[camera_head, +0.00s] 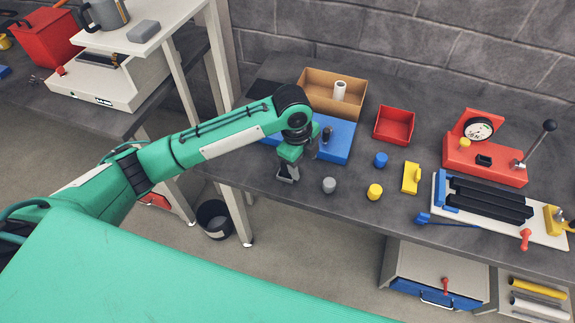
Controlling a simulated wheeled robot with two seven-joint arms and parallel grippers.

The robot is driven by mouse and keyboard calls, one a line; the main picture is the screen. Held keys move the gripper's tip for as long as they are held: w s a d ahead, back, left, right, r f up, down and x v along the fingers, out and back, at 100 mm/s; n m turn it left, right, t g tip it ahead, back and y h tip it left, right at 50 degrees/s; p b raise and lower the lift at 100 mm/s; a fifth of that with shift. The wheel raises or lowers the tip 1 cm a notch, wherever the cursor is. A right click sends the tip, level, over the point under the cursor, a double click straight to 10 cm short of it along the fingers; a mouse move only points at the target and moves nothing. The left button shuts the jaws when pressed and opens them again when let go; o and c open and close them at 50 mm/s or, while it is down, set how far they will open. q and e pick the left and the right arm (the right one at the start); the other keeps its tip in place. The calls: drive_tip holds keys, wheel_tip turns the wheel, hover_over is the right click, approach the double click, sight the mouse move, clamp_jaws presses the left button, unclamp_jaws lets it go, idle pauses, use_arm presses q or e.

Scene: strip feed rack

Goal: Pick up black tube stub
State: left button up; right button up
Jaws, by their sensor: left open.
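A short dark upright cylinder, which looks like the black tube stub (327,133), stands on the blue block (341,144) behind the workbench's front edge. My left gripper (287,178) points down above the bench, in front and to the left of the stub, and is apart from it. Its jaws are open, with nothing seen between them. My left arm hides part of the blue block. My right gripper does not show.
Grey (329,185), yellow (375,191) and blue (380,159) cylinders stand right of the gripper. A cardboard box (318,82) with a white tube is behind the block. A red tray (394,125) and a red gauge press (484,160) are farther right.

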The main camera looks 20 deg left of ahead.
use_arm(q)
drive_tip(key=w+a+r+m+y, duration=0.2)
drive_tip(key=w+a+r, duration=0.2)
drive_tip(key=a+r, duration=0.1)
drive_tip(key=shift+g, duration=0.3)
drive_tip(key=f+p, duration=0.1)
drive_tip(key=f, duration=0.3)
drive_tip(key=f+p, duration=0.1)
drive_tip(key=f, duration=0.3)
drive_tip(key=f+p, duration=0.1)
drive_tip(key=f, duration=0.3)
drive_tip(key=shift+s+a+f, duration=0.1)
drive_tip(key=shift+a+f, duration=0.15)
drive_tip(key=shift+f, duration=0.4)
drive_tip(key=c, duration=1.2)
clamp_jaws()
drive_tip(key=shift+r, duration=0.15)
